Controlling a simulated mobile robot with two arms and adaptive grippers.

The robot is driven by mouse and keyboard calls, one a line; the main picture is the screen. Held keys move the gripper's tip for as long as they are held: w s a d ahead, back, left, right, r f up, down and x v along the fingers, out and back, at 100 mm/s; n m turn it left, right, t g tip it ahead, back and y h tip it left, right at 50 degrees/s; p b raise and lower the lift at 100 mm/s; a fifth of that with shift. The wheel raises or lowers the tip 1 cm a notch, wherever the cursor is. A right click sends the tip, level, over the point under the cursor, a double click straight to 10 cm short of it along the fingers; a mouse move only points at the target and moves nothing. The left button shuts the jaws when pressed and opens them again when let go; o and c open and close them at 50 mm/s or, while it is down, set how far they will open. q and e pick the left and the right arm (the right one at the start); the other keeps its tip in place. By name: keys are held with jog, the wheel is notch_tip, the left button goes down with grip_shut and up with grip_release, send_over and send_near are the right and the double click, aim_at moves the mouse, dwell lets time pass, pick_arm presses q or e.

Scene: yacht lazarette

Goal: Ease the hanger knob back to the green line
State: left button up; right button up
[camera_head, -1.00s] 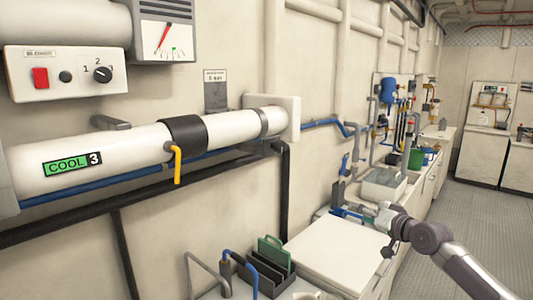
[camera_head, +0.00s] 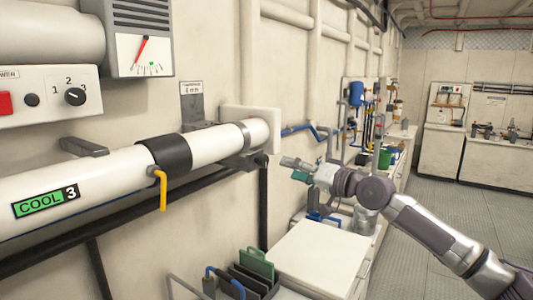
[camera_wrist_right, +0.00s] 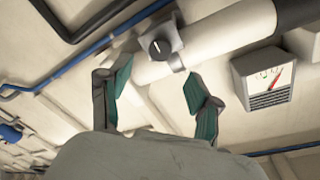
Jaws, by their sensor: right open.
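The hanger knob (camera_wrist_right: 160,47) is a round dark dial with a pale mark, on a grey plate at the white pipe (camera_wrist_right: 235,30) in the right wrist view. I cannot make out a green line beside it. In the head view only a dark bracket (camera_head: 243,160) shows under the pipe's far end, and the knob's face is hidden. My right gripper (camera_head: 294,169) is open and empty, just right of the pipe's end. In the wrist view its green-padded fingers (camera_wrist_right: 157,82) stand apart with the knob beyond them, not touching it. My left gripper is not in view.
A gauge (camera_head: 144,53) with a red needle and small green marks hangs above the pipe. A yellow hook-shaped handle (camera_head: 162,190) hangs from the black sleeve (camera_head: 165,154). A white counter (camera_head: 315,255) with a dark rack (camera_head: 252,280) stands below. The aisle floor is clear.

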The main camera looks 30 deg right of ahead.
aim_at(266, 162)
jog(key=p+x, duration=0.4)
jog(key=x, duration=0.4)
jog(key=shift+r+p, duration=0.1)
jog(key=shift+p, duration=0.2)
jog(key=shift+w+a, duration=0.15)
jog(key=shift+w, duration=0.35)
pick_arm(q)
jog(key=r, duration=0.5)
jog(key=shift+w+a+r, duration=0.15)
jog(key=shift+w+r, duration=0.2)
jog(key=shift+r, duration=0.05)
